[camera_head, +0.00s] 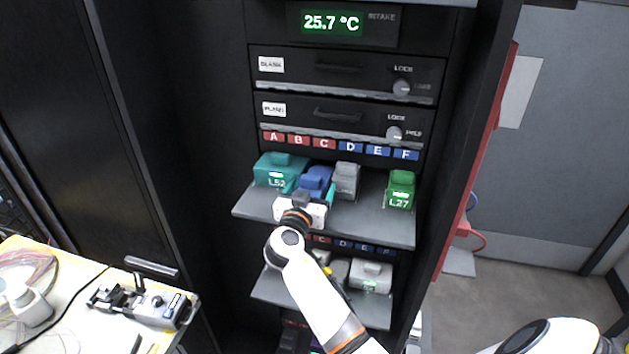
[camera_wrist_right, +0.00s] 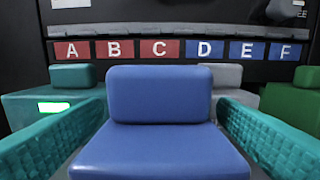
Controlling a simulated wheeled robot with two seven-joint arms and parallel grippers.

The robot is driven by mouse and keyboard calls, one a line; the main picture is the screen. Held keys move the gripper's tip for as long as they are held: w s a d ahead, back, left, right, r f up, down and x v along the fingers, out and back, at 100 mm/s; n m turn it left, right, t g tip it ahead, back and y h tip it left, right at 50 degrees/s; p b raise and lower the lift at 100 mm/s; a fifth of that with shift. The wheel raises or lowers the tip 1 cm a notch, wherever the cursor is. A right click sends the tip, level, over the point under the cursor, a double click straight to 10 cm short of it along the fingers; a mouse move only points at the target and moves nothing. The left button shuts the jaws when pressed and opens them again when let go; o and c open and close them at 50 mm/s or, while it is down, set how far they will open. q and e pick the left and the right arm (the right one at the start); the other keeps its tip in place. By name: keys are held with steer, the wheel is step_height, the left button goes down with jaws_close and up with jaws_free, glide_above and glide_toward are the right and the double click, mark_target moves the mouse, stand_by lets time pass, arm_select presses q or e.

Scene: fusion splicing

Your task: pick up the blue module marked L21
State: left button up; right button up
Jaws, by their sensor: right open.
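The blue module (camera_head: 316,178) sits on the upper pulled-out shelf, between a teal module and a grey one. It fills the middle of the right wrist view (camera_wrist_right: 155,135), with its raised block facing me. Its marking is not readable in either view. My right gripper (camera_head: 314,190) is open, with its teal ribbed fingers on either side of the blue module. In the wrist view narrow dark gaps seem to separate the fingers from it, though contact is hard to judge. My left gripper is not in view.
The teal module L52 (camera_head: 274,172) stands close on the left, the grey module (camera_head: 346,180) close on the right. A green module L27 (camera_head: 400,190) stands farther right. A lower shelf (camera_head: 376,312) carries more modules. A side table (camera_head: 60,268) with a splicing device (camera_head: 150,304) is at left.

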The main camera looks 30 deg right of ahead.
steer(key=shift+w+d, duration=0.35)
steer(key=shift+d, duration=0.1)
steer(key=shift+a, duration=0.1)
steer(key=shift+c, duration=1.1)
steer(key=c, duration=0.9)
steer(key=shift+c, duration=0.3)
